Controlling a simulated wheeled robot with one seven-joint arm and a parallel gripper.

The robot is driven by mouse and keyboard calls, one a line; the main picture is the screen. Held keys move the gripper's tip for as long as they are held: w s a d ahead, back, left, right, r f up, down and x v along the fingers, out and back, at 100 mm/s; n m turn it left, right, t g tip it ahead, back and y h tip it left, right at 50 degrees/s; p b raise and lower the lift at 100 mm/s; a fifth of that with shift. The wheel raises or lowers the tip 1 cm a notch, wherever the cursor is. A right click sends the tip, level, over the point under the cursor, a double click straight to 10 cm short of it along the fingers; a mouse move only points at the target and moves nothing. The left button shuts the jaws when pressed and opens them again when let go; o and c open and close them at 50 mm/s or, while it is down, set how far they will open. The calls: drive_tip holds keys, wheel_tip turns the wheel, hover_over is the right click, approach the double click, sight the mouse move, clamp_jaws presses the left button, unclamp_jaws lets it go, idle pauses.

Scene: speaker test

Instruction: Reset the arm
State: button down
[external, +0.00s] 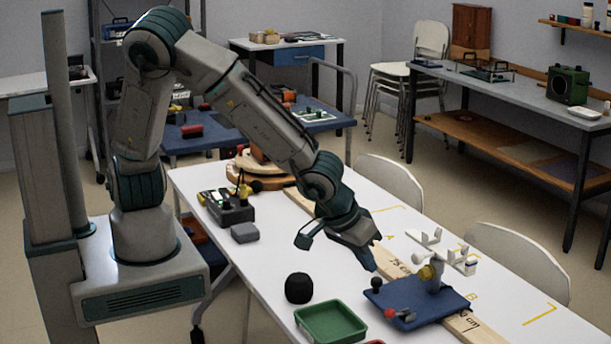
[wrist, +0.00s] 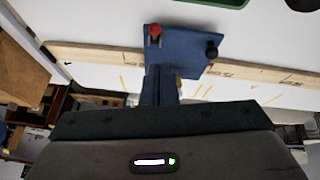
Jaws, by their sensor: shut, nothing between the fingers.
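My arm reaches from its base at the left out over the white table (external: 275,250). My gripper (external: 370,266) points down and to the right, above the table and behind the blue plate, with nothing in it. In the wrist view my gripper (wrist: 160,68) shows as a narrow dark pair of fingers, shut together, overlapping the blue plate (wrist: 183,45). In the external view my gripper appears apart from the plate and the stand.
A wooden rule (external: 395,263) runs along the table. A dark device (external: 227,207) and a grey block (external: 244,232) stand farther back. White chairs (external: 520,262) line the right edge.

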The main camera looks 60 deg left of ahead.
idle(0.3)
drive_tip(key=a+r+g, duration=0.2)
drive_tip(key=a+r, duration=0.1)
drive_tip(key=a, duration=0.6)
drive_tip(key=a+r+g, duration=0.1)
drive_tip(key=a+r, duration=0.3)
drive_tip(key=a, duration=0.5)
drive_tip(key=s+a+r+m, duration=0.1)
drive_tip(key=s+a+r, duration=0.2)
drive_tip(key=s+a, duration=0.3)
drive_tip(key=s+a+r+m, duration=0.1)
drive_tip(key=s+a+r, duration=0.3)
drive_tip(key=a, duration=0.6)
drive_tip(key=shift+s+r+y, duration=0.25)
drive_tip(key=shift+s+y, duration=0.05)
drive_tip(key=shift+s, duration=0.9)
